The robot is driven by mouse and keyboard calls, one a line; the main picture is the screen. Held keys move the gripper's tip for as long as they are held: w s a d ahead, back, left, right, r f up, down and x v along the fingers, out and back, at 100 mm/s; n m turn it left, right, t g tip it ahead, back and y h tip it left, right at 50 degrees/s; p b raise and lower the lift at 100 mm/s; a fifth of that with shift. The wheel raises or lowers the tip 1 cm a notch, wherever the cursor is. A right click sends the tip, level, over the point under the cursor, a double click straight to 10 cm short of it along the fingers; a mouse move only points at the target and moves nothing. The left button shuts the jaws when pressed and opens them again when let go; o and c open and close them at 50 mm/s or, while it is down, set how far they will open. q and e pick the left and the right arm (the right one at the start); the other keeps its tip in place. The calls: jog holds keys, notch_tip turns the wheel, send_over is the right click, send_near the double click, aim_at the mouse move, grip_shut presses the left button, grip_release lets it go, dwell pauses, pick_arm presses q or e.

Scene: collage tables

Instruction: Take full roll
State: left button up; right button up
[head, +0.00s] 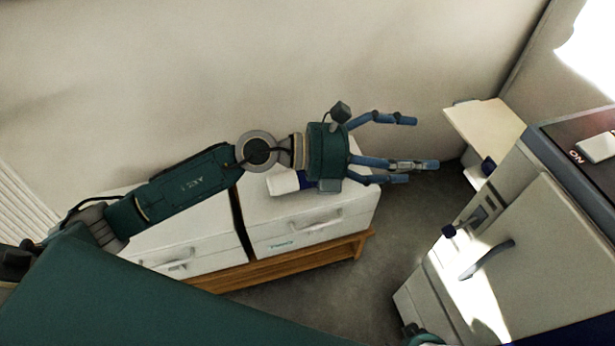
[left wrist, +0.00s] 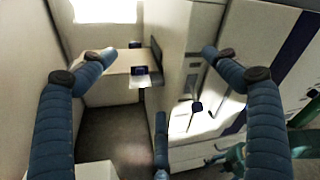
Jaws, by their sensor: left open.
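A white, roll-like object (head: 284,183) with a dark blue part beside it lies on top of the white cabinet, partly hidden by my left gripper. I cannot tell whether it is a full roll. My left gripper (head: 414,148) is open and empty, its blue fingers spread and pointing right, above and past the cabinet's right end. In the left wrist view the open fingers (left wrist: 150,78) have nothing between them. No roll is clear in that view. My right gripper's fingers do not show; only small green parts of my own body appear at the lower right.
White drawer cabinets (head: 318,226) stand on a wooden base along the wall. A pale shelf or table (head: 485,122) is in the far corner. A large white machine (head: 545,255) with a dark top stands at right. Grey floor (head: 375,270) lies free between them.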

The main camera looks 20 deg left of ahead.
pick_arm(q)
jog(key=w+a+f+m+g+y, duration=0.25)
jog(key=a+f+y, duration=0.2)
jog(key=f, duration=0.25)
jog(key=m+y, duration=0.2)
jog(key=y, duration=0.6)
send_over(297, 172)
jog(key=s, duration=0.1)
jog(key=f, duration=0.9)
jog(key=shift+s+a+f, duration=0.15)
jog(key=shift+a+f, duration=0.1)
jog(key=shift+a, duration=0.1)
jog(key=x, duration=0.4)
jog(key=shift+a+t+b, duration=0.15)
jog(key=shift+t+b, duration=0.1)
jog(key=shift+b, duration=0.05)
jog(key=x, duration=0.5)
jog(key=shift+d+f, duration=0.25)
jog(key=shift+d, duration=0.05)
jog(key=shift+w+f+b, duration=0.3)
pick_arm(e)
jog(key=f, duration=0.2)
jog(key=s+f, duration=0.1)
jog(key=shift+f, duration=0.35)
